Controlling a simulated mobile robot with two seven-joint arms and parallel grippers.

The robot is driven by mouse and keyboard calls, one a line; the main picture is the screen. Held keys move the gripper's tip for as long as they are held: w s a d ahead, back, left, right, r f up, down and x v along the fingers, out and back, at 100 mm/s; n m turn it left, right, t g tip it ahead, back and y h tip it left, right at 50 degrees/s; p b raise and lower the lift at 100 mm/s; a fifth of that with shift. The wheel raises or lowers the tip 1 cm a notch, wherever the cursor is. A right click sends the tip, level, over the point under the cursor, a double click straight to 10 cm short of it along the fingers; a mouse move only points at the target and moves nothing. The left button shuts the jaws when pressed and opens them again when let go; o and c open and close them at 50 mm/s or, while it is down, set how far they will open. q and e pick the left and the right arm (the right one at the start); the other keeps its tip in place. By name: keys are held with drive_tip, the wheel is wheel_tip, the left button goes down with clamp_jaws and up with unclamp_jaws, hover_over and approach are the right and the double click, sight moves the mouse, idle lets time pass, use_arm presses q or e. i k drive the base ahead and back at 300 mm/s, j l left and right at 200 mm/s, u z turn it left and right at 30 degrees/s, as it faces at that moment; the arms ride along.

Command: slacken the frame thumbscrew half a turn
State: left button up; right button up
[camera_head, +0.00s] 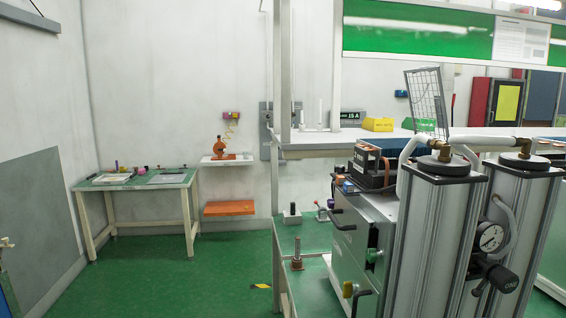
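Two grey sieve columns (430,240) and (522,230) stand side by side at the right, with black caps and white hoses on top. A round pressure gauge (489,237) and a black knob (502,278) sit on the right column. I cannot tell which part, if any of these, is the frame thumbscrew. Neither of my grippers shows clearly in this view.
A green-topped table (135,181) stands at the far left. An orange shelf (229,208) and a white shelf (226,160) are on the back wall. A bench frame (277,255) stands left of the cabinet. The green floor (160,285) at left is clear.

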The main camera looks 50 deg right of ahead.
sight(338, 169)
drive_tip(key=i+j+z, duration=0.25)
drive_tip(key=i, duration=0.3)
drive_tip(key=i+j+z, duration=0.3)
drive_tip(key=i+j, duration=0.15)
drive_tip(key=i+z, duration=0.2)
drive_tip(key=z, duration=0.2)
drive_tip(key=i+z, duration=0.2)
drive_tip(key=z, duration=0.15)
drive_tip(key=i+j+z, duration=0.1)
drive_tip(key=z, duration=0.3)
drive_tip(key=i+j+z, duration=0.2)
drive_tip(key=z, duration=0.2)
drive_tip(key=i+j+z, duration=0.1)
drive_tip(key=z, duration=0.4)
drive_tip(key=i+j+z, duration=0.2)
drive_tip(key=z, duration=0.3)
drive_tip(key=i+j+z, duration=0.15)
drive_tip(key=z, duration=0.35)
drive_tip(key=j, duration=0.1)
